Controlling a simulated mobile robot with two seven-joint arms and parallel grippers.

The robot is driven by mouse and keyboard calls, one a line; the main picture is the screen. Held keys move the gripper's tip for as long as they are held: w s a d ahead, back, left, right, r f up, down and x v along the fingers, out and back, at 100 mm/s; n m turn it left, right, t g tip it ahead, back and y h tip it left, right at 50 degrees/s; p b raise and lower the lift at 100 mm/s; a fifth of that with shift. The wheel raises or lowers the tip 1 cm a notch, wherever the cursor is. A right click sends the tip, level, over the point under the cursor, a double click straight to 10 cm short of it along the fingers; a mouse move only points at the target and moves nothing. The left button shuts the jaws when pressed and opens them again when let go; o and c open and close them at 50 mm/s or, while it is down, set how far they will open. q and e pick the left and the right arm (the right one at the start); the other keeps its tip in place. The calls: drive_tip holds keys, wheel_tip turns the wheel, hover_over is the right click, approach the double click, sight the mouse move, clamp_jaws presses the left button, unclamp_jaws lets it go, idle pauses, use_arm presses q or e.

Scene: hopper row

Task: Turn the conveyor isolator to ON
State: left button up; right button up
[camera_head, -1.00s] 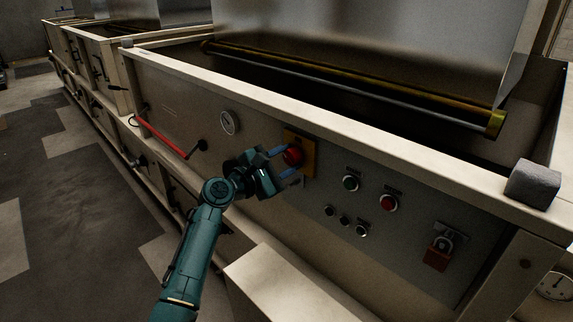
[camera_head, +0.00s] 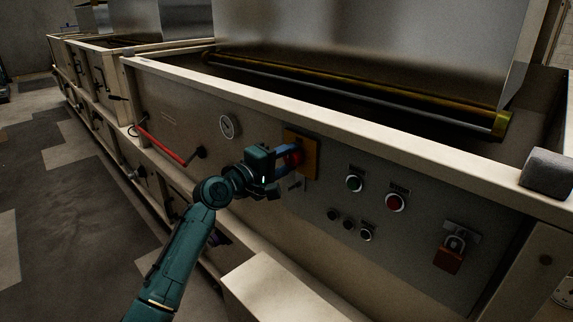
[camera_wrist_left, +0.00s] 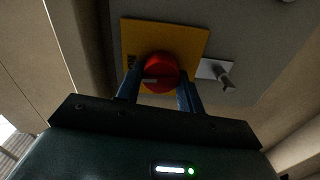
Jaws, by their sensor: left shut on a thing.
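The isolator is a red rotary knob (camera_wrist_left: 160,72) on a yellow square plate (camera_wrist_left: 192,38), set in the grey panel. In the head view the red knob (camera_head: 294,157) is partly covered by my gripper, and the yellow plate (camera_head: 311,158) shows around it. My left gripper (camera_head: 284,160) is shut on the red knob, with one blue finger on each side of it in the left wrist view (camera_wrist_left: 160,88). A pale pointer mark shows on the knob; its label cannot be read. My right gripper is not in view.
A small metal key switch (camera_wrist_left: 220,74) sits beside the yellow plate. Green (camera_head: 355,183) and red (camera_head: 395,202) push buttons, several small black buttons and a red padlock (camera_head: 449,255) are to the right. A red lever (camera_head: 165,142) and a gauge (camera_head: 228,126) are to the left.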

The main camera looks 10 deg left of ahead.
use_arm(q)
drive_tip(key=shift+m, duration=0.6)
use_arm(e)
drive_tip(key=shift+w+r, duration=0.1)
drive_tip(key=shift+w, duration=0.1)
use_arm(q)
drive_tip(key=o, duration=1)
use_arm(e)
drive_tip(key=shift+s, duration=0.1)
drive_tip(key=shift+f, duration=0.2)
use_arm(q)
drive_tip(key=shift+s+a, duration=0.1)
drive_tip(key=shift+s+a, duration=0.15)
drive_tip(key=shift+s, duration=0.1)
use_arm(e)
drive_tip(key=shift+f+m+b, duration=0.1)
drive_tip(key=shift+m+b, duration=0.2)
drive_tip(key=shift+b, duration=0.4)
use_arm(q)
drive_tip(key=v, duration=1.2)
drive_tip(key=shift+s, duration=0.15)
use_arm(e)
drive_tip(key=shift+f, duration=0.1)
